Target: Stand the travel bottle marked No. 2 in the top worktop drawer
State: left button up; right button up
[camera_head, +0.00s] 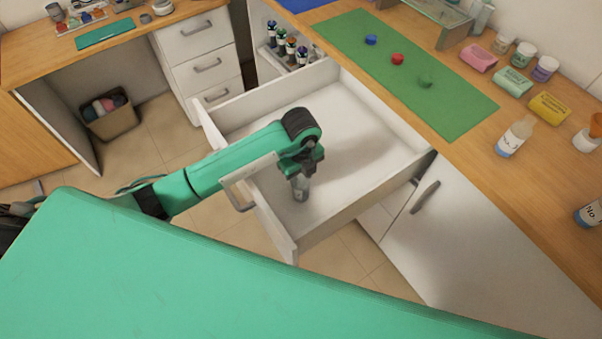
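The top worktop drawer (345,98) is pulled out, and its white floor is bare apart from what my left gripper holds. My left gripper (303,168) reaches over the drawer's front panel and points down inside, near the front. It appears shut on a small greyish, see-through bottle (299,189), upright and close to the drawer floor. I cannot tell whether its base touches. Its label and number are not readable. My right gripper is not in view.
The green mat (440,105) on the worktop carries blue, red and green small pieces. Pink, green and yellow boxes and several jars stand behind it. Another open compartment with dark-capped bottles (291,46) lies beyond the drawer. A cabinet door (460,230) is at the right.

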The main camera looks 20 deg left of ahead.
pick_arm(q)
jog(key=shift+o, duration=0.9)
jog(key=shift+r, duration=0.1)
jog(key=shift+r, duration=0.2)
notch_tip(320, 180, up, 12)
jog(key=b, duration=0.1)
jog(key=shift+f, duration=0.1)
